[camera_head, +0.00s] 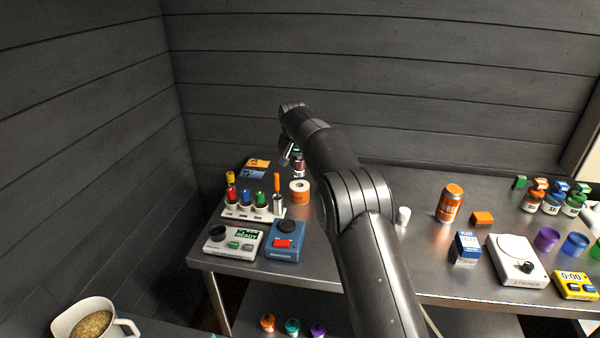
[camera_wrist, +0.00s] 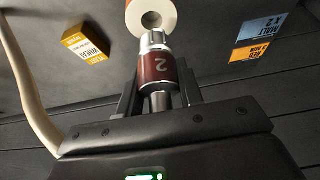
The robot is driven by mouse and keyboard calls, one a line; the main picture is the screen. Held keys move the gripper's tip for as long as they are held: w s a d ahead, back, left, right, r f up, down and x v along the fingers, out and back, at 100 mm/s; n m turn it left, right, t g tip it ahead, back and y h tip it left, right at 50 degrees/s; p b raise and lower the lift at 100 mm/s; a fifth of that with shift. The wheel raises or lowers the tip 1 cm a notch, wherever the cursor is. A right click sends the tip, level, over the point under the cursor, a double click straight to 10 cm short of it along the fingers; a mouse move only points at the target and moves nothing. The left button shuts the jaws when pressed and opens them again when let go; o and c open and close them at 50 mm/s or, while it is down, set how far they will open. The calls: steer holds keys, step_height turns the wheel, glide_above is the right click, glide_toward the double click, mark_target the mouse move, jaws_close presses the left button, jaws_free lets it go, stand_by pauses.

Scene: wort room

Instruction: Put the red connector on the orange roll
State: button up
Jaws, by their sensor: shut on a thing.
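The red connector (camera_wrist: 157,68), a dark red cylinder marked "2" with metal ends, is held in my gripper (camera_wrist: 160,92), which is shut on it. In the head view the connector (camera_head: 299,169) shows just below my gripper (camera_head: 292,152), partly hidden by my arm. The orange roll (camera_head: 300,197) stands upright on the steel table, with a pale top and a central hole. In the wrist view the connector's metal tip overlaps the near edge of the roll (camera_wrist: 133,19), close to its hole. I cannot tell whether they touch.
A rack (camera_head: 252,212) with several coloured pegs stands left of the roll. A blue box with a red button (camera_head: 285,240) and a white device (camera_head: 233,241) are in front. Cards (camera_head: 256,168) lie behind. A white cup (camera_head: 403,215) stands to the right.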

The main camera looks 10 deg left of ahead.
steer(key=shift+f, duration=1.95)
steer(key=shift+f, duration=0.15)
steer(key=o, duration=1)
steer(key=shift+o, duration=0.2)
